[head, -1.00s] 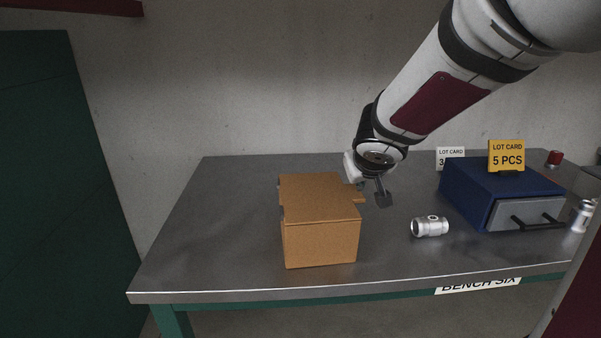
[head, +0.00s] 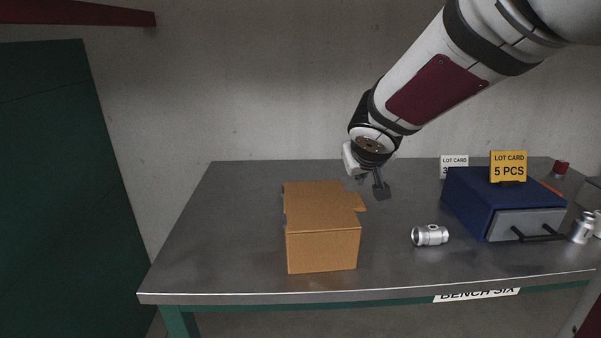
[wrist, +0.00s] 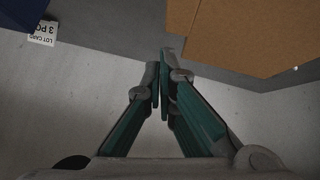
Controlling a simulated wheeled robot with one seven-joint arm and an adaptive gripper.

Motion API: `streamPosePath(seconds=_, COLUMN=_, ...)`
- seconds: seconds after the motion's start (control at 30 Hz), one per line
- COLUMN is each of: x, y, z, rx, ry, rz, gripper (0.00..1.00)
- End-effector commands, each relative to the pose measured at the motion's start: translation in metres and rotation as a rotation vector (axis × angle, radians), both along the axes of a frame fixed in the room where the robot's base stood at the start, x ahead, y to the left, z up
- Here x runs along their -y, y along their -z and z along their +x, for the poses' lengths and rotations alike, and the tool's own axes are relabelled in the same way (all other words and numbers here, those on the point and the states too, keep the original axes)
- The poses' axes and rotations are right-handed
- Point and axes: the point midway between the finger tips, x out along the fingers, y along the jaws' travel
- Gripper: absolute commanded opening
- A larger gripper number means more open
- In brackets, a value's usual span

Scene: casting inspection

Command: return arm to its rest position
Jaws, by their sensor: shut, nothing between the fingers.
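My gripper (head: 381,190) hangs from my arm over the bench, behind and to the right of the cardboard box in the head view. In the wrist view my gripper (wrist: 160,68) has its fingers together, with nothing between them. The brown cardboard box (head: 323,249) stands on the grey bench top (head: 230,225), its top flaps folded over. The box also shows at the upper right of the wrist view (wrist: 235,35), apart from the fingers.
A silver casting (head: 430,235) lies right of the box. A blue drawer unit (head: 470,200) with a grey front carries a yellow "5 PCS" card (head: 508,166). A white lot card (head: 454,165) stands behind it. Another metal part (head: 581,228) is at the right. The bench's left side is clear.

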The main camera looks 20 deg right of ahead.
Motion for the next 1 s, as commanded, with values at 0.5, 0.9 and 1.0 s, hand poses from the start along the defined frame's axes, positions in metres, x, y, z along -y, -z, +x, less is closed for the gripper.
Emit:
streamPosePath(seconds=0.5, x=-0.013, y=-0.061, z=-0.059, rx=0.003, ry=0.001, rz=0.0, gripper=0.0)
streamPosePath(seconds=0.9, x=-0.06, y=-0.119, z=-0.205, rx=-0.184, ry=-0.006, rz=0.118, gripper=0.0)
streamPosePath(seconds=1.0, x=-0.087, y=-0.129, z=-0.256, rx=-0.262, ry=-0.058, rz=0.177, gripper=0.0)
